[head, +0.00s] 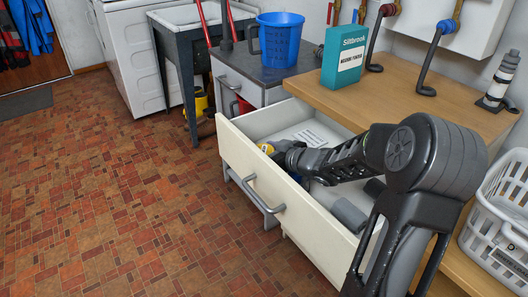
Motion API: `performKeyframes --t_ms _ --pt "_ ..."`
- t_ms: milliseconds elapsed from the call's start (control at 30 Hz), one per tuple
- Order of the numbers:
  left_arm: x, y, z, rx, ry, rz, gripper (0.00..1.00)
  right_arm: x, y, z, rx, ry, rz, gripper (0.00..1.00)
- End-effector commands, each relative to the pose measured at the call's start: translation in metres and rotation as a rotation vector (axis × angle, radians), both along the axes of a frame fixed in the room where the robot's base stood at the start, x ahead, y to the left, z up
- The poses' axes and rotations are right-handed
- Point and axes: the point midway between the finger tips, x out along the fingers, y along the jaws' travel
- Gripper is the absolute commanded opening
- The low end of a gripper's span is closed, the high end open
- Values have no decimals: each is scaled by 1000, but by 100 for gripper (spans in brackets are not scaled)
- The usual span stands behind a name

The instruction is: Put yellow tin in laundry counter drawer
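The laundry counter drawer (233,152) is pulled far out from under the wooden counter. My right arm reaches in from the right, over the drawer. My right gripper (278,151) is low at the drawer's left side, just behind the front panel. A small yellow thing, seemingly the yellow tin (266,148), shows right at its fingertips. The drawer front hides its lower part. I cannot tell whether the fingers are closed on it or whether it rests on the drawer floor. My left gripper is not in view.
Dark grey items (348,213) and a printed paper (310,135) lie in the drawer. A teal box (343,57) and pipes stand on the wooden counter (420,100). A blue bucket (280,40) stands on the grey cabinet, a white basket (500,215) at right. The floor at left is clear.

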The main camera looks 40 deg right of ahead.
Motion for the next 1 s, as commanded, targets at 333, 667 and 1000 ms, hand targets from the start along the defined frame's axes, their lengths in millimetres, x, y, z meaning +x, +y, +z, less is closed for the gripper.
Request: performKeyframes --t_ms 333,667,1000 --pt "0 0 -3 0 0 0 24 -5 1 -17 10 27 -2 82" --pt "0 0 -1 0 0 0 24 -6 0 -15 9 30 -5 82" --pt "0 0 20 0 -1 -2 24 -40 -4 18 7 23 -6 82"
